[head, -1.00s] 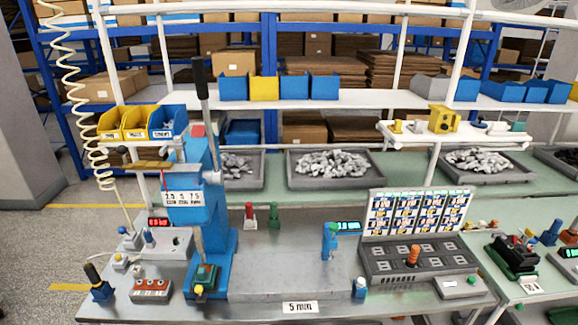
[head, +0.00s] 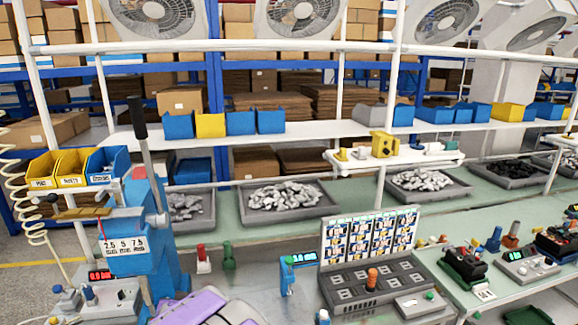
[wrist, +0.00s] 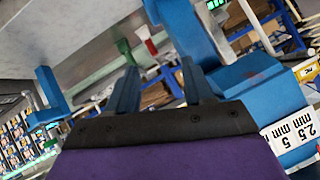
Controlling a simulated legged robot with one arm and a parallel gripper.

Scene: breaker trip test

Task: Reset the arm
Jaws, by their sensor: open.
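My gripper (wrist: 158,67) shows in the wrist view with its two dark fingers apart and nothing between them. My purple arm (head: 200,307) comes in at the bottom of the head view, in front of the blue press; the gripper cannot be made out there. The blue press (head: 140,245) stands at the left of the bench with a black-handled lever (head: 150,165) pointing up. In the wrist view the press (wrist: 250,85) is tilted and close on the right of the fingers, with its number label (wrist: 292,130). Any contact cannot be told.
A breaker test panel (head: 370,235) and fixture (head: 372,285) stand right of the middle. A small blue post (head: 287,272) and red and green pieces (head: 203,258) stand on the bench. Grey trays (head: 287,200) lie behind. Yellow and blue bins (head: 75,165) hang at left.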

